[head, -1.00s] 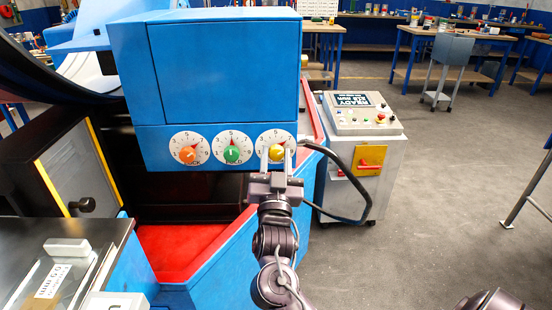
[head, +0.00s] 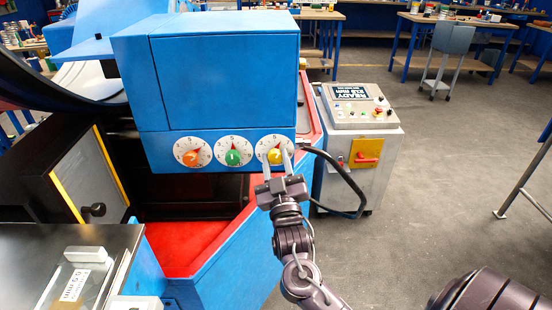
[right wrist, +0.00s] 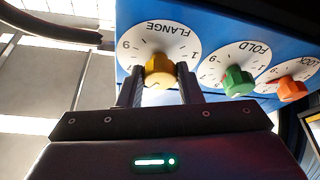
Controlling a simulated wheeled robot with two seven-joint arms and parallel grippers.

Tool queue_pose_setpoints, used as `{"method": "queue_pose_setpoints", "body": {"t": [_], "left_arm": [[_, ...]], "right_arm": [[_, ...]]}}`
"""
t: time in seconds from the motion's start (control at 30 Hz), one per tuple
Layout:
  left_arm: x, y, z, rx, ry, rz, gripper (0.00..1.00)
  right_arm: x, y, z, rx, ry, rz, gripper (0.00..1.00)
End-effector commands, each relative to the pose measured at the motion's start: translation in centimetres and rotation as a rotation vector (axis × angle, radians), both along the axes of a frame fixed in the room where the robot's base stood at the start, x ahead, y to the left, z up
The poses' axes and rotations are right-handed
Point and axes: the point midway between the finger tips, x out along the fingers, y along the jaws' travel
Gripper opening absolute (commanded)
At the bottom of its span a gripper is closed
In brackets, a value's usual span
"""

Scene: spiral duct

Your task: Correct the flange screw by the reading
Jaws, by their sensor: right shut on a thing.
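The yellow flange knob (head: 275,156) sits on its white numbered dial at the right end of the blue machine's panel. In the right wrist view the dial is lettered FLANGE, and the yellow knob (right wrist: 160,70) is between my fingers. My right gripper (head: 274,165) is shut on this knob, its fingers on either side. The green fold knob (head: 234,157) and the orange lock knob (head: 192,157) are on dials to the left. A display on the grey control box (head: 351,97) reads READY with smaller text. My left gripper is not in view.
The control box (head: 362,135) stands right of the machine, with a black cable looping between them. A grey table with a caliper-like device and a label (head: 75,285) is at lower left. Open grey floor lies at the right.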

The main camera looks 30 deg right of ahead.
Motion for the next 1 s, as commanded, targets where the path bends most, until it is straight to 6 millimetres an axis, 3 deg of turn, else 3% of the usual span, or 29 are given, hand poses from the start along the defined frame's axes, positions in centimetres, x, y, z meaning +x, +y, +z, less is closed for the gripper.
{"method": "queue_pose_setpoints", "body": {"t": [0.07,0.1,0.27,0.63,1.0], "left_arm": [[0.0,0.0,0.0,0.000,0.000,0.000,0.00],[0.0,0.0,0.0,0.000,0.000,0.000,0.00],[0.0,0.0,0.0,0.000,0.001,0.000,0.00],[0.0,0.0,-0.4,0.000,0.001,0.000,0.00],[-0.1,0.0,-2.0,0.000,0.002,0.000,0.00]], "right_arm": [[0.0,0.0,0.0,0.000,-0.002,0.000,0.09],[0.0,0.0,0.0,0.000,-0.002,0.000,0.33],[0.0,0.0,0.0,0.001,-0.002,0.000,0.53],[-0.7,0.4,-0.5,0.002,-0.001,0.002,0.53],[-5.7,2.6,-2.7,0.002,0.000,0.001,0.53]]}}
